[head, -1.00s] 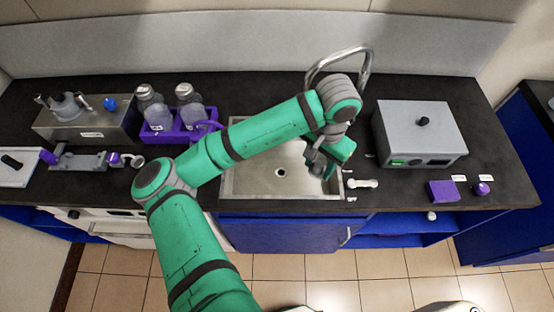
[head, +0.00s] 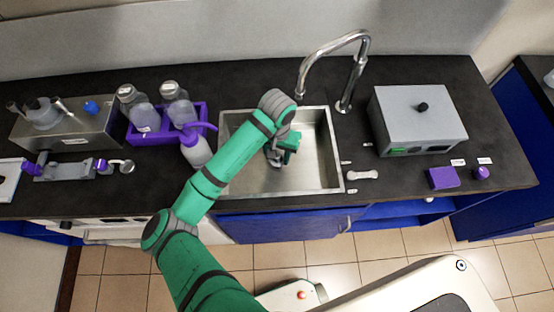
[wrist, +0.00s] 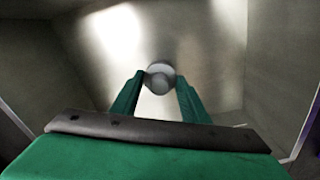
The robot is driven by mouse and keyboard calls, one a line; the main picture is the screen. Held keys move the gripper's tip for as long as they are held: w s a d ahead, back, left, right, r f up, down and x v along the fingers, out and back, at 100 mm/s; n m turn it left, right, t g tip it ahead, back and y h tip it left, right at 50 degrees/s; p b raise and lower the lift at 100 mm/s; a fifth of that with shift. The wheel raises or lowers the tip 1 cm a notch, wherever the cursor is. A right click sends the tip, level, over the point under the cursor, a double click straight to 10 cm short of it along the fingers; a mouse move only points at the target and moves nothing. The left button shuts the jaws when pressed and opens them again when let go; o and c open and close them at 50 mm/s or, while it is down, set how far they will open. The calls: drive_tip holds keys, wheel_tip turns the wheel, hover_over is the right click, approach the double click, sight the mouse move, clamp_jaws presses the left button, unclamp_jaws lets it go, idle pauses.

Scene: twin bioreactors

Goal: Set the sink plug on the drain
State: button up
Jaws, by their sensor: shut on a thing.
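My gripper (head: 274,157) is inside the steel sink (head: 318,180), low over the middle of the basin. In the wrist view its two green fingers (wrist: 158,88) are shut on the grey sink plug (wrist: 159,70), which shows as a round disc with a small knob between the fingertips. The drain cannot be made out; it is hidden behind my gripper and the plug. I cannot tell whether the plug touches the sink floor.
The curved tap (head: 357,70) rises behind the sink's right side. A grey box (head: 418,120) stands to the right, and a purple rack (head: 160,138) with bottles to the left. The white wash bottle (head: 196,150) is close to the sink's left rim.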

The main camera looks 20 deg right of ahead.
sight(277, 161)
drive_tip(key=shift+f, duration=1.9)
drive_tip(key=shift+f, duration=0.1)
drive_tip(key=o, duration=1.1)
drive_tip(key=shift+o, duration=0.2)
wheel_tip(277, 161, up, 12)
drive_tip(key=shift+r, duration=0.1)
drive_tip(key=shift+d, duration=0.1)
